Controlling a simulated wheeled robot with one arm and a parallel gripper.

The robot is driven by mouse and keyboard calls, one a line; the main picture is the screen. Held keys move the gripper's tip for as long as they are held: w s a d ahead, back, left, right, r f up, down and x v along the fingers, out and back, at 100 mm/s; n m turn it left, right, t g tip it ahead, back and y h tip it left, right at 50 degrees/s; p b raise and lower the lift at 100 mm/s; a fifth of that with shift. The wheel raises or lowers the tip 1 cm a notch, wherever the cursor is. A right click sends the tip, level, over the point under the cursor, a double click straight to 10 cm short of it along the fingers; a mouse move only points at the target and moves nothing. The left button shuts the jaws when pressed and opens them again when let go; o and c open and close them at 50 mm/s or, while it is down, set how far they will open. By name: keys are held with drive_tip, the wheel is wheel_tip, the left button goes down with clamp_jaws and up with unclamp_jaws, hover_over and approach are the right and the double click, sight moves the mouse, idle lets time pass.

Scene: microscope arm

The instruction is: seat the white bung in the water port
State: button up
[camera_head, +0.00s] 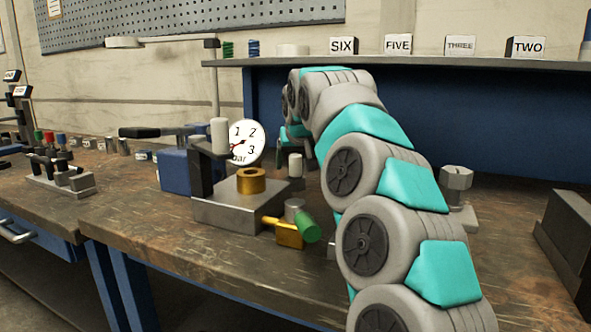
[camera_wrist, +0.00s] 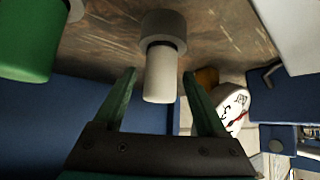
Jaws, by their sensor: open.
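In the wrist view the white bung (camera_wrist: 159,78) sits with one end in a grey collar (camera_wrist: 163,29). My gripper (camera_wrist: 160,73) is open, with one dark green finger on either side of the bung and a visible gap to each. In the head view a small white cylinder (camera_head: 295,164) beside my arm looks like the same bung. My gripper is mostly hidden there behind my arm. A brass ring (camera_head: 251,181) sits on a grey metal block (camera_head: 228,212). I cannot tell which opening is the water port.
A black post with another white cylinder (camera_head: 219,134) and a round gauge (camera_head: 242,141) stand by the block. A brass valve (camera_head: 289,233) with a green handle (camera_head: 307,227) is in front. A green cylinder (camera_wrist: 27,38) is near my gripper.

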drive_tip(key=shift+w+f, duration=0.2)
drive_tip(key=shift+w, duration=0.05)
clamp_jaws()
idle(0.4)
